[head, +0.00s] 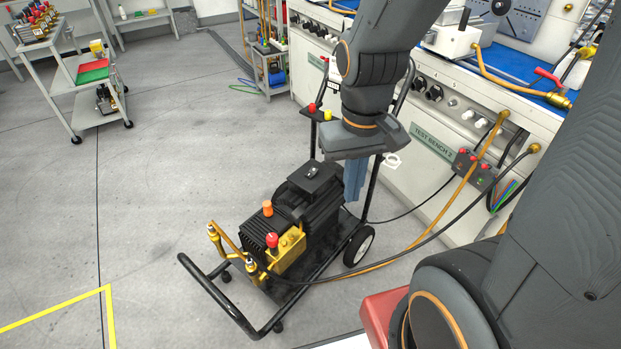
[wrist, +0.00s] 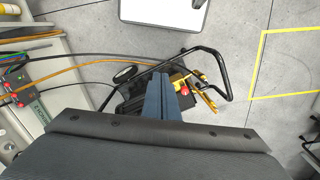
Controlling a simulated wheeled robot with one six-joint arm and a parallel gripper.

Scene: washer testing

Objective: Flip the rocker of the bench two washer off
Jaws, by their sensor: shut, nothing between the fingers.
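The bench two washer (head: 295,210) is a black motor and brass pump on a black wheeled cart, standing in front of the cabinet labelled TEST BENCH 2 (head: 433,143). A small black switch box with a rocker (head: 313,171) sits on top of the motor. Its position, on or off, is too small to read. My gripper (head: 353,197) has blue fingers and points down just right of the switch box; I cannot tell whether it touches the washer. In the wrist view, my shut, empty fingers (wrist: 160,80) cover part of the washer (wrist: 130,98), and the rocker is hidden.
Black and orange hoses (head: 440,215) run from the washer to the bench. A shelf trolley (head: 90,80) stands at back left. The floor left of the cart is clear.

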